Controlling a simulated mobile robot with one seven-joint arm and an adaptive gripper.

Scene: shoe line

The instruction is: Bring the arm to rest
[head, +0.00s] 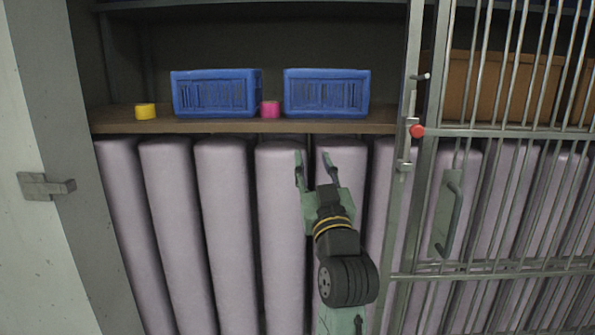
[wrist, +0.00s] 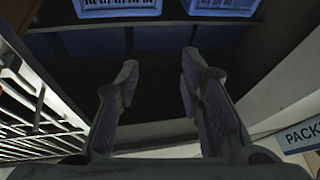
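My gripper (head: 314,166) is in the middle of the head view, in front of the pale lilac padded columns and a little below the shelf edge. Its two fingers point up and stand apart with nothing between them. In the wrist view my gripper (wrist: 159,72) also shows spread and empty fingers, with a dark area beyond them. My arm reaches up from the bottom of the head view.
A wooden shelf (head: 215,127) holds two blue crates (head: 217,93) (head: 327,93), a yellow piece (head: 146,111) and a pink piece (head: 270,109). A barred metal door (head: 485,131) with a red knob (head: 417,131) stands at right. An orange-brown box (head: 505,85) is behind the bars.

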